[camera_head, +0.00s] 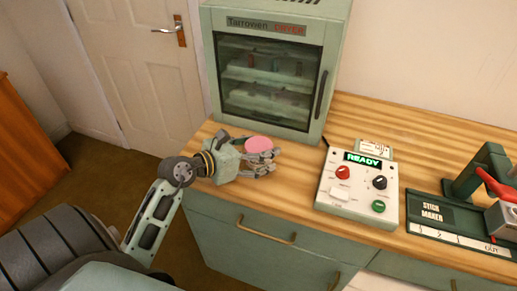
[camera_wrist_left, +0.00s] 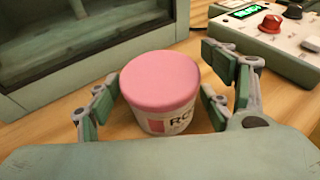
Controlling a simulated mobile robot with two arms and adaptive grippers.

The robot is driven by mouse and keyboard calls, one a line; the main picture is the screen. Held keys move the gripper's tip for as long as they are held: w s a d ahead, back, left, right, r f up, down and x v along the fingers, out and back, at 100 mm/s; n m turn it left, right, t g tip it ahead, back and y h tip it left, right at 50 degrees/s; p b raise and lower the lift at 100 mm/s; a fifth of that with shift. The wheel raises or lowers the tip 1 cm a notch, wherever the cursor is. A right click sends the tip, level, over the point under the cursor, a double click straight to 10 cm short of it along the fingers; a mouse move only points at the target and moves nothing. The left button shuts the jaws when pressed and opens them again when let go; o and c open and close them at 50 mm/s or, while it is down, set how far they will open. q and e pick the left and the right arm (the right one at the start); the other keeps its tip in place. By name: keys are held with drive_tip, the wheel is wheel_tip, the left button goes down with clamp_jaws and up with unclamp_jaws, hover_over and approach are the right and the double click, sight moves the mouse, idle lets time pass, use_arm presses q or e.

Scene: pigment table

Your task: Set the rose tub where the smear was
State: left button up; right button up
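The rose tub (camera_head: 259,145) has a pink lid and a pale body. In the left wrist view the tub (camera_wrist_left: 160,92) is upright, with part of a label showing. It appears to stand on the wooden counter in front of the dryer. My left gripper (camera_head: 267,163) is low over the counter. In the left wrist view the gripper's fingers (camera_wrist_left: 162,103) are on both sides of the tub, spread, with small gaps seeming to show. The tub's base is partly hidden by the gripper body. I see no smear on the visible counter. My right gripper is not in view.
The dryer (camera_head: 269,70) stands right behind the tub, its glass door closed. A control box (camera_head: 357,190) reading READY is to the right. Farther right is the green stick maker (camera_head: 440,215). Bare counter (camera_head: 290,178) lies between the tub and the control box.

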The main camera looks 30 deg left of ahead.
use_arm(q)
drive_tip(key=shift+r, duration=0.2)
drive_tip(key=shift+s+a, duration=0.15)
drive_tip(key=shift+s, duration=0.1)
drive_tip(key=b+v, duration=0.1)
drive_tip(key=v, duration=0.9)
drive_tip(key=shift+s+b, duration=0.3)
drive_tip(key=shift+b, duration=0.05)
drive_tip(key=shift+s+a+r, duration=0.15)
drive_tip(key=shift+s+r, duration=0.1)
drive_tip(key=shift+s, duration=0.15)
